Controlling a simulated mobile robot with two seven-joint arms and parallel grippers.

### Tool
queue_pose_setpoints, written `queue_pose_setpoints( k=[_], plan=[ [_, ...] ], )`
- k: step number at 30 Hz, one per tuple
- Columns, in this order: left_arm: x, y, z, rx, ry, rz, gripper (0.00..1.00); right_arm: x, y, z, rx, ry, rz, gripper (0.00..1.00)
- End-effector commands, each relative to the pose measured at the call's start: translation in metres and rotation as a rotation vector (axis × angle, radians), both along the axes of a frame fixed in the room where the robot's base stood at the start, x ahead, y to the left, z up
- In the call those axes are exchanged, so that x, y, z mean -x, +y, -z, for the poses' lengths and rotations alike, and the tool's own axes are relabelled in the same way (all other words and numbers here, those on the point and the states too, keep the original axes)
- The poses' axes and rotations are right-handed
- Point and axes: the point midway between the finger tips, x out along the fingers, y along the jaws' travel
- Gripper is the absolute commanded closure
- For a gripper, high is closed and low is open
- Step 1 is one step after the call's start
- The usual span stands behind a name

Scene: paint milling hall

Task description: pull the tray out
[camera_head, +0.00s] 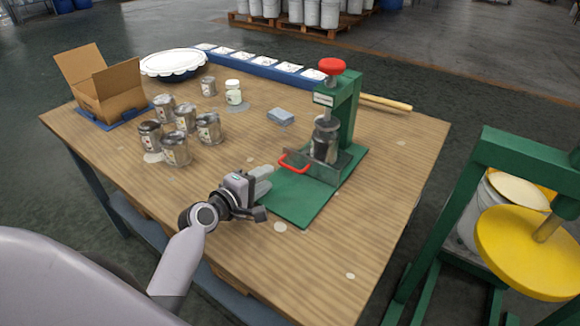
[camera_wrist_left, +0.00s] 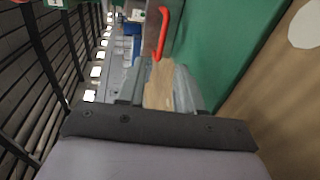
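A grey metal tray (camera_head: 322,173) with a red handle (camera_head: 293,163) sits in the base of a green press (camera_head: 345,115). A metal can (camera_head: 324,143) stands at the tray, under the press's red knob. My left gripper (camera_head: 268,178) is just short of the handle, low over the green base plate. In the left wrist view the red handle (camera_wrist_left: 161,36) is beyond the fingertips, with a gap between the fingers (camera_wrist_left: 158,84). The gripper is open and holds nothing. My right gripper is not in view.
Several small cans (camera_head: 175,149) stand left on the wooden table (camera_head: 340,260), near an open cardboard box (camera_head: 110,88). A white-lidded jar (camera_head: 233,93) and a blue-grey block (camera_head: 281,116) lie behind. The table's front is mostly clear. A green stand with a yellow disc (camera_head: 525,245) is at right.

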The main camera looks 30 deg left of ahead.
Motion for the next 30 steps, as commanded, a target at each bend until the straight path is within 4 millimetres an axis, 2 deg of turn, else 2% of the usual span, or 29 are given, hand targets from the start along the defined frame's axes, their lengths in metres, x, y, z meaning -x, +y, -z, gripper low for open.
queue_pose_setpoints(
  k=[5,21,30],
  plan=[
    [-0.004,-0.002,0.003,-0.006,0.003,0.004,0.64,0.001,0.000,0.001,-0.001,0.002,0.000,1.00],
    [-0.062,-0.010,0.016,-0.005,0.002,0.004,0.64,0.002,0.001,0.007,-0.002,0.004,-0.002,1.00],
    [-0.069,-0.011,0.017,-0.007,0.002,0.003,0.64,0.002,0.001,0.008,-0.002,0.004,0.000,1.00]
  ],
)
